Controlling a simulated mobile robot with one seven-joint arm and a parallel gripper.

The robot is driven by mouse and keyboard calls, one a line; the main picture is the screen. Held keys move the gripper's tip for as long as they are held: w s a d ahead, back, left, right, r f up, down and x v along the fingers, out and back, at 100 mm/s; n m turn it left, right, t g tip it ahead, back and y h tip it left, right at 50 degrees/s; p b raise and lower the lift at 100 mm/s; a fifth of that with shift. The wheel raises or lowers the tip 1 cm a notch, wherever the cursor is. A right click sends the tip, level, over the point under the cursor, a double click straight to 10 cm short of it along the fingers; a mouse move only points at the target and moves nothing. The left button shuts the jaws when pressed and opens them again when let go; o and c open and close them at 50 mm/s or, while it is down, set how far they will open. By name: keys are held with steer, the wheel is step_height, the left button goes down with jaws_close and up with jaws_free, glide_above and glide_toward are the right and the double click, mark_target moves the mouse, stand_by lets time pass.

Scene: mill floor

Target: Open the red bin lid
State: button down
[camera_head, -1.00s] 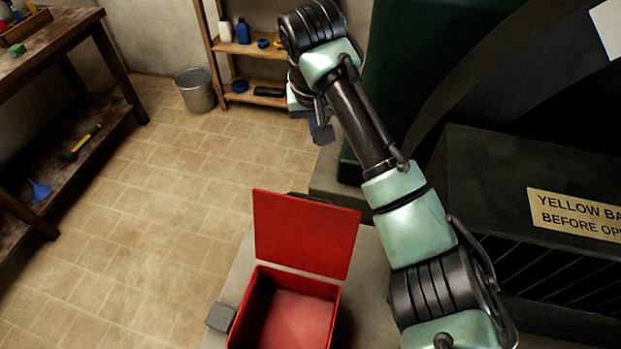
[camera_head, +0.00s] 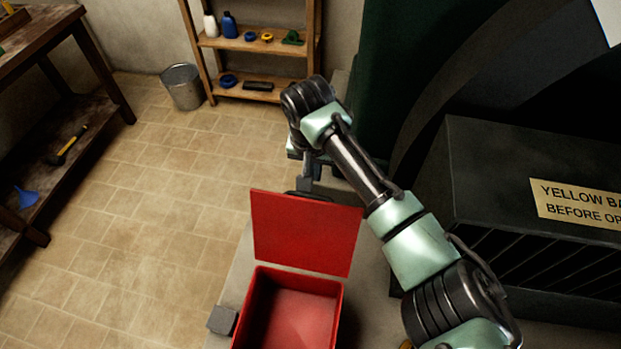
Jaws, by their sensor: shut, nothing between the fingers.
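The red bin (camera_head: 262,318) stands on a grey surface at the bottom middle. Its inside shows and looks empty. The red bin lid (camera_head: 304,232) stands raised at the bin's far side, its flat face toward the camera. A dark handle (camera_head: 308,195) shows just past the lid's upper edge. My gripper (camera_head: 304,184) is shut and empty, behind the lid's upper edge near that handle. I cannot tell whether it touches the handle or the lid.
A grey block (camera_head: 222,320) sits left of the bin. A dark machine (camera_head: 530,190) with a yellow sign (camera_head: 580,205) stands at the right. A metal bucket (camera_head: 183,87) and wooden shelf (camera_head: 255,45) are at the back. A workbench (camera_head: 65,100) is at the left, with open floor between.

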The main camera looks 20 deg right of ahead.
mark_target(306, 195)
steer(key=shift+s+a+r+p, duration=0.15)
steer(key=shift+s+a+p, duration=0.2)
steer(key=shift+s+a, duration=0.25)
steer(key=shift+s+a+r+p, duration=0.15)
steer(key=shift+s+a+p, duration=0.2)
steer(key=shift+s, duration=0.4)
steer(key=shift+a+r, duration=0.1)
steer(key=p, duration=0.1)
steer(key=a+r+t+p, duration=0.1)
steer(key=p, duration=0.1)
steer(key=shift+s+a+r, duration=0.1)
steer(key=shift+s+a, duration=0.05)
steer(key=shift+a, duration=0.1)
steer(key=s+p, duration=0.3)
steer(key=p, duration=0.1)
steer(key=shift+a+r+h, duration=0.25)
steer(key=shift+r+h, duration=0.05)
